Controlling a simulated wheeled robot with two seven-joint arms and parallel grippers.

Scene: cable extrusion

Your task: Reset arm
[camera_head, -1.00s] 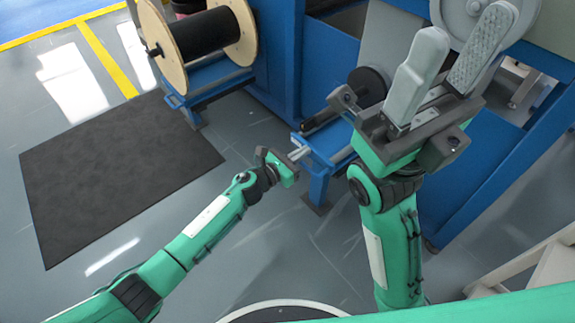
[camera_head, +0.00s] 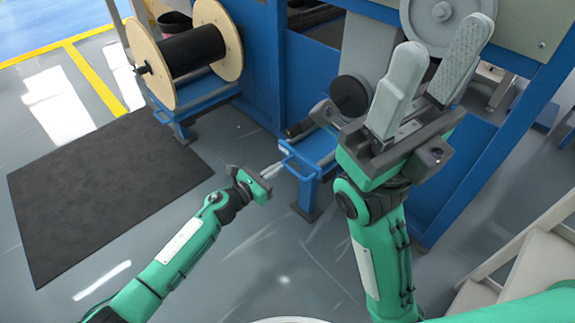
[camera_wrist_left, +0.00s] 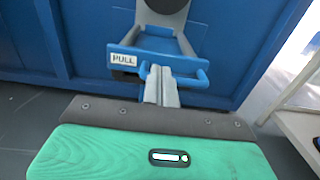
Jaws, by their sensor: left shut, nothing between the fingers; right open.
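My left gripper (camera_head: 272,170) is low at the centre of the head view, in front of the blue stand with a handle (camera_head: 312,160). Its fingers are together with nothing between them. In the left wrist view the shut fingers (camera_wrist_left: 161,86) overlap the blue handle bar (camera_wrist_left: 190,76) in the picture; whether they touch it I cannot tell. A "PULL" label (camera_wrist_left: 124,60) shows left of the fingers. My right gripper (camera_head: 425,88) is raised at the right of the head view, its two grey fingers spread apart and empty.
A wooden-flanged spool of black cable (camera_head: 193,52) sits on a blue stand at the upper left. A small black reel (camera_head: 350,95) is behind the right gripper. A dark mat (camera_head: 105,190) lies on the floor. White steps (camera_head: 535,235) stand at the right. Floor in front is open.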

